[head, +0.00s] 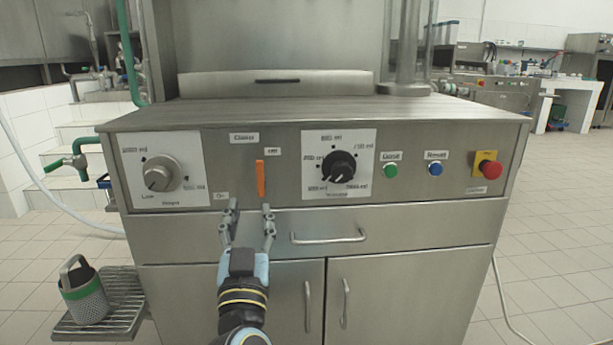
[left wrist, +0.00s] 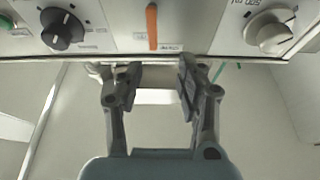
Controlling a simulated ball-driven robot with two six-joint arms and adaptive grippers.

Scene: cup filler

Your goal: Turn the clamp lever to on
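The clamp lever (head: 261,180) is a thin orange handle on the steel front panel, between the two dials. It stands upright, below the label plate marked Clamp (head: 244,137); a small plate beside its top appears to read off, and another plate (head: 220,196) lies lower left. In the left wrist view the lever (left wrist: 152,27) is at the top centre, beyond the fingertips. My left gripper (head: 250,207) is open and empty just below the lever, its fingers pointing up at the panel. The fingers are apart from the lever. My right gripper is in neither view.
A silver dial (head: 160,175) is left of the lever and a black dial (head: 339,168) is right of it. Green (head: 391,170) and blue (head: 435,169) buttons and a red emergency stop (head: 490,169) sit farther right. A drawer handle (head: 328,238) juts out below the panel.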

